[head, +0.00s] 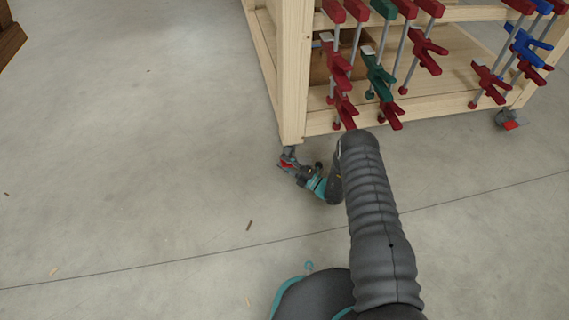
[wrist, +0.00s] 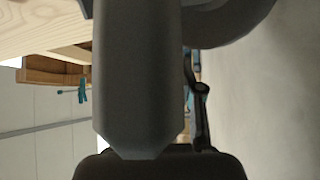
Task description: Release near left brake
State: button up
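The near left caster with its red brake pedal (head: 286,165) is under the cart's left front post, on the concrete floor. My gripper (head: 300,173) is low to the floor right beside this caster, at the end of my dark arm. It overlaps the pedal in the head view, and I cannot tell whether it touches it. The gripper is too small there to show its opening. In the wrist view a large dark body fills the middle, and the brake is not visible.
The wooden cart (head: 291,95) stands above the caster. Several red, green and blue clamps (head: 379,75) hang along its front. Another caster with a red pedal (head: 508,120) is at the right. Open floor (head: 130,180) lies to the left, with small wood scraps.

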jog(key=shift+s, duration=0.1)
jog(key=v, duration=0.7)
jog(key=shift+d, duration=0.25)
dwell(0.4)
